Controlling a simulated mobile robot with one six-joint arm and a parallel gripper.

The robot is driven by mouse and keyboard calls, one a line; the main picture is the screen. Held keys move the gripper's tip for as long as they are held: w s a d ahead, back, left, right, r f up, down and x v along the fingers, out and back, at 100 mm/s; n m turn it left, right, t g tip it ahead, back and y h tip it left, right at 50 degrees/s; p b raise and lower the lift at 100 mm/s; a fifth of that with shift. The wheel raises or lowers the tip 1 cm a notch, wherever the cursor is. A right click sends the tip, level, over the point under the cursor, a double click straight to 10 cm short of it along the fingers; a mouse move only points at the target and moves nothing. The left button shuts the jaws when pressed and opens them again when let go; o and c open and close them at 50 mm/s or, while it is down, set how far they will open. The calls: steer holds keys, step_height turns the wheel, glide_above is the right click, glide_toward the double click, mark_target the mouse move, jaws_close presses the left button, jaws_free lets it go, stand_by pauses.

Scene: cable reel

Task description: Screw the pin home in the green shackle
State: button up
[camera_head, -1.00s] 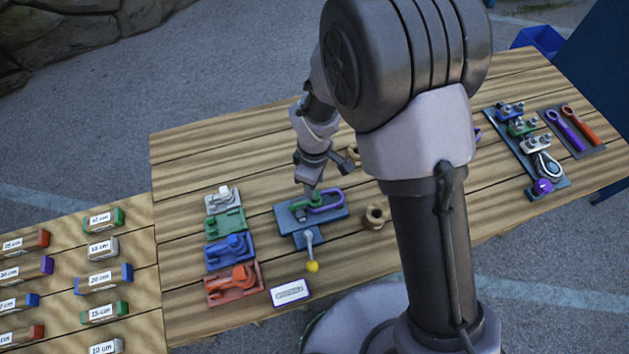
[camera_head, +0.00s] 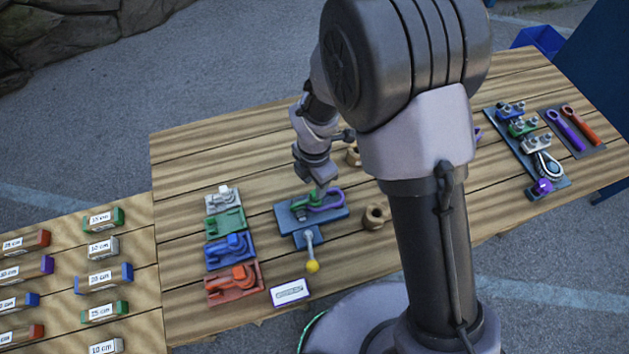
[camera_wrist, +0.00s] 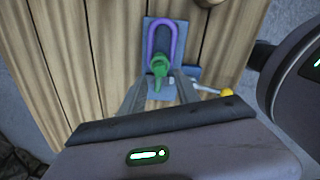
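The green shackle (camera_head: 303,203) sits on a blue fixture (camera_head: 338,213) in the middle of the table, beside a purple loop (camera_head: 326,200). The shackle (camera_wrist: 160,66), the loop (camera_wrist: 163,33) and the fixture (camera_wrist: 193,72) also show in the wrist view. A green part, seemingly the pin, sticks out of the shackle towards my gripper; how deep it sits I cannot tell. My gripper (camera_wrist: 159,85) is open and empty; its fingers are spread on either side of the shackle in the wrist view. In the head view my gripper (camera_head: 320,182) is above the shackle, apart from it.
A yellow-knobbed lever (camera_head: 312,266) projects from the fixture's front. Colored shackle holders, such as the orange one (camera_head: 233,284), stand to the left. A wooden spool (camera_head: 376,216) stands close on the right. A label card (camera_head: 290,291) lies in front. Bare planks lie behind the fixture.

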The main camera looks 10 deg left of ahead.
steer(key=shift+f+b, duration=1.8)
steer(key=shift+f, duration=0.65)
steer(key=shift+r, duration=0.1)
jaws_close()
